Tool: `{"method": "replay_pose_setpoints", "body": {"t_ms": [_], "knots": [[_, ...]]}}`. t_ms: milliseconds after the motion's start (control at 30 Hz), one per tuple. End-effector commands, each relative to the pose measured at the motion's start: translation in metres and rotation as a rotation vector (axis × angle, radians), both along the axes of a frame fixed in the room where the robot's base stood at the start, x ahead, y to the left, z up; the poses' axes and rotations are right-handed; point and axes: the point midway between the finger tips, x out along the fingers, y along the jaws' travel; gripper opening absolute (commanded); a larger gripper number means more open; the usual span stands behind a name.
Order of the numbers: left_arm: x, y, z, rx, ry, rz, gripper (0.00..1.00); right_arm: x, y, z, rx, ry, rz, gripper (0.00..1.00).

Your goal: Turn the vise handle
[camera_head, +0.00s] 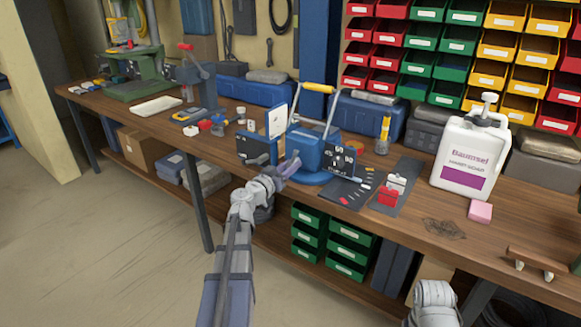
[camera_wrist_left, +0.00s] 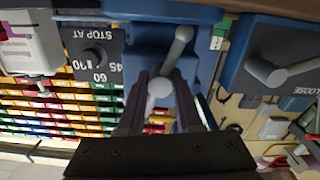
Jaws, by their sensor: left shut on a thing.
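The blue vise (camera_head: 308,148) stands on the wooden workbench on a round blue base, with a yellow-gripped lever on top. Its black dial plate (camera_head: 340,163) faces the front right. In the left wrist view the plate (camera_wrist_left: 92,62) reads STOP AT, with angle numbers around a knob. The grey vise handle (camera_wrist_left: 180,42) ends in a round ball. My left gripper (camera_head: 290,167) is at the vise front; in its wrist view its dark fingers (camera_wrist_left: 160,84) close around the ball end. My right gripper is out of view.
A second plate with a grey lever (camera_wrist_left: 275,72), marked LOOSE, is beside the handle.

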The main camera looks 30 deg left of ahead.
Motion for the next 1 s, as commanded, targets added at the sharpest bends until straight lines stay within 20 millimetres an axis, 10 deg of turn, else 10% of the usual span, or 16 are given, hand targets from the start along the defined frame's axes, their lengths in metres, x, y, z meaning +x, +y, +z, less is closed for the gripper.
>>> {"method": "replay_pose_setpoints", "body": {"t_ms": [1000], "knots": [[-0.0025, 0.0, -0.0003, 0.146, -0.011, 0.002, 0.0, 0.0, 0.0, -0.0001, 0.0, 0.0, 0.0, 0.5]]}}
